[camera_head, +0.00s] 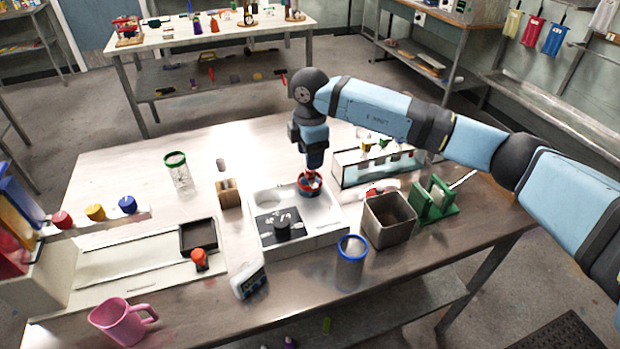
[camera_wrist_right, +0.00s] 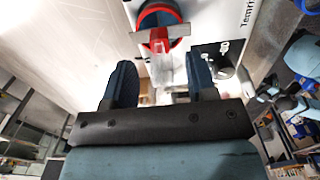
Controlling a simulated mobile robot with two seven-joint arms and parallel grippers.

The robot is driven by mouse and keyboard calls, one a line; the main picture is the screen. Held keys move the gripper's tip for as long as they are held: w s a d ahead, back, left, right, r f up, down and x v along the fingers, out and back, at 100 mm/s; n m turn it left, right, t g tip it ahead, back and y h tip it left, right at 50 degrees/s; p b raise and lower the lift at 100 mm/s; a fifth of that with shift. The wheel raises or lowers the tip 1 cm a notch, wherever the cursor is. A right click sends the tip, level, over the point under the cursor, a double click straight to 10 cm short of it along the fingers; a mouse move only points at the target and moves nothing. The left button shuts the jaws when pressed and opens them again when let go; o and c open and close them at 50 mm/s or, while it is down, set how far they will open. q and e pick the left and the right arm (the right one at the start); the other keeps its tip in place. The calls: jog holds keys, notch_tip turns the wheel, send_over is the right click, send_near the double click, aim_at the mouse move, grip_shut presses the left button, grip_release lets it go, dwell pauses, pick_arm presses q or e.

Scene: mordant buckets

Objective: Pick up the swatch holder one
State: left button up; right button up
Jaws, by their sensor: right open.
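My right gripper (camera_head: 312,166) points down over the white unit (camera_head: 330,222) in the middle of the table. Right below it is a round blue and red item (camera_head: 310,184), partly hidden by the gripper. In the wrist view this item (camera_wrist_right: 148,14) lies beyond the two open fingers (camera_wrist_right: 162,70), with a grey bar and a clear upright piece (camera_wrist_right: 165,68) on it. The clear piece shows between the fingers; I cannot tell whether they touch it. No label shows which thing is swatch holder one. My left gripper is out of view.
A grey square bin (camera_head: 388,222), a blue-rimmed cup (camera_head: 350,266) and a green stand (camera_head: 433,200) are to the right. A wooden block (camera_head: 228,193) and green-rimmed jar (camera_head: 178,172) are left. The table's back left is clear.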

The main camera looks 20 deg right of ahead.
aim_at(310, 183)
notch_tip(310, 183, down, 5)
jog(key=shift+f+p, duration=0.1)
jog(key=shift+p, duration=0.4)
grip_shut()
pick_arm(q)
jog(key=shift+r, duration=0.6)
